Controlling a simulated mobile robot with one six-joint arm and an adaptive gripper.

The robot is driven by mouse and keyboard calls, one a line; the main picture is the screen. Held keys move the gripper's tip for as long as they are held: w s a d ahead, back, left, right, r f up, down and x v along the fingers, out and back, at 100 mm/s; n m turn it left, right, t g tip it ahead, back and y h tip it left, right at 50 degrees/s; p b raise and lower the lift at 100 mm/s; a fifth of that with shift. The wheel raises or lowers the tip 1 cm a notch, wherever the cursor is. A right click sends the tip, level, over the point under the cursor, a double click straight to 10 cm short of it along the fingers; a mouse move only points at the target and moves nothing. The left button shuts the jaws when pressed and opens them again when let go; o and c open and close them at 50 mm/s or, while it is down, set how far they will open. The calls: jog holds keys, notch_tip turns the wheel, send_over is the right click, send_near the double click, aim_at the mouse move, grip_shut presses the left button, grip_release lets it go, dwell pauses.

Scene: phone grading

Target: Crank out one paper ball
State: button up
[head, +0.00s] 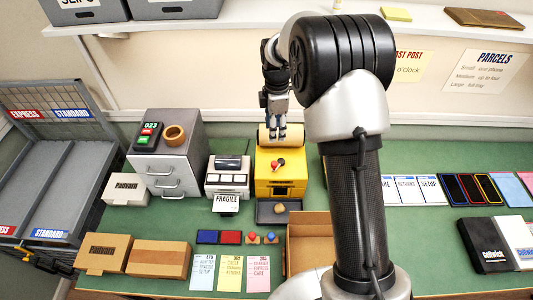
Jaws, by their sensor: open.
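A yellow machine (281,187) stands on the green bench with a tan paper roll (266,136) at its back. A small crank with a red knob (275,162) sits on its top. My gripper (277,136) points down, open, over the back of the machine by the paper roll. It appears apart from the crank, and I see nothing in it.
A label printer (228,178) stands close left of the machine, with a grey drawer cabinet (166,160) beyond it. An open cardboard box (300,258) is in front, partly hidden by my arm. Several coloured blocks and cards lie front left of the box.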

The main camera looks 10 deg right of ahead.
aim_at(274, 162)
notch_tip(274, 162, down, 17)
jog(key=shift+s+d+r+p, duration=0.1)
jog(key=shift+r+p, duration=0.1)
jog(key=shift+p, duration=0.2)
grip_shut()
dwell(0.5)
